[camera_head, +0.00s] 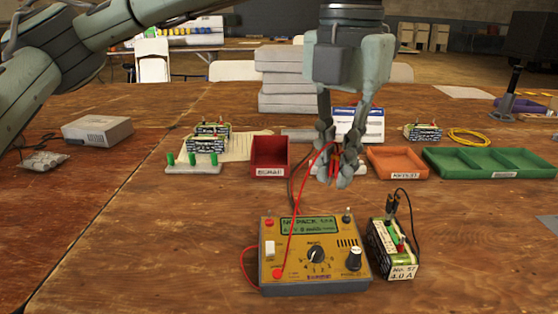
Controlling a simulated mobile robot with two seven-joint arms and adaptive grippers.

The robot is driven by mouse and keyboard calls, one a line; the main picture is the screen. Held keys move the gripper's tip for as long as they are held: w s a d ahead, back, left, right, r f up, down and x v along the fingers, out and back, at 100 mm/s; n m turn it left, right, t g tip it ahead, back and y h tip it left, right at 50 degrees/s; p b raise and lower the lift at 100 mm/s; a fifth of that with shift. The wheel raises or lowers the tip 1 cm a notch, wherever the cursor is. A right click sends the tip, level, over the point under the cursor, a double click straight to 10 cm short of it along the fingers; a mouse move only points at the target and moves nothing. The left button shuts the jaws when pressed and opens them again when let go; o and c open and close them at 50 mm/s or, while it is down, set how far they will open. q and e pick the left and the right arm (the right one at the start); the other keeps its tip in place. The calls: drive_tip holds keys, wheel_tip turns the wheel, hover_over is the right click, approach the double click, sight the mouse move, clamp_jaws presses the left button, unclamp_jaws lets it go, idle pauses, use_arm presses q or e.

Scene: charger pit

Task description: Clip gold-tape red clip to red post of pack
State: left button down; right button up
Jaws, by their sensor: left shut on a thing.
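My left gripper (335,172) points down above and behind the yellow charger (315,275), shut on a red clip (334,160). Gold tape on the clip is too small to make out. A thin red wire (297,200) runs from the clip down to a red jack at the charger's front left. The held clip is apart from the pack. My right gripper is out of view.
Behind are a red bin (271,157), an orange tray (397,163) and a green divided tray (490,164). A grey box (97,131) is further left. The front table is clear on both sides.

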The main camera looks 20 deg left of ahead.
use_arm(q)
drive_tip(key=w+d+n+p, duration=0.2)
drive_tip(key=w+d+n, duration=0.3)
drive_tip(key=d+n, duration=0.5)
drive_tip(key=f+b, duration=0.1)
drive_tip(key=d+f+m+b, duration=0.1)
drive_tip(key=f, duration=0.1)
drive_tip(key=d+f+m+b, duration=0.1)
drive_tip(key=b, duration=0.1)
drive_tip(key=shift+s+f, duration=0.1)
drive_tip(key=shift+f, duration=0.15)
drive_tip(key=shift+a, duration=0.2)
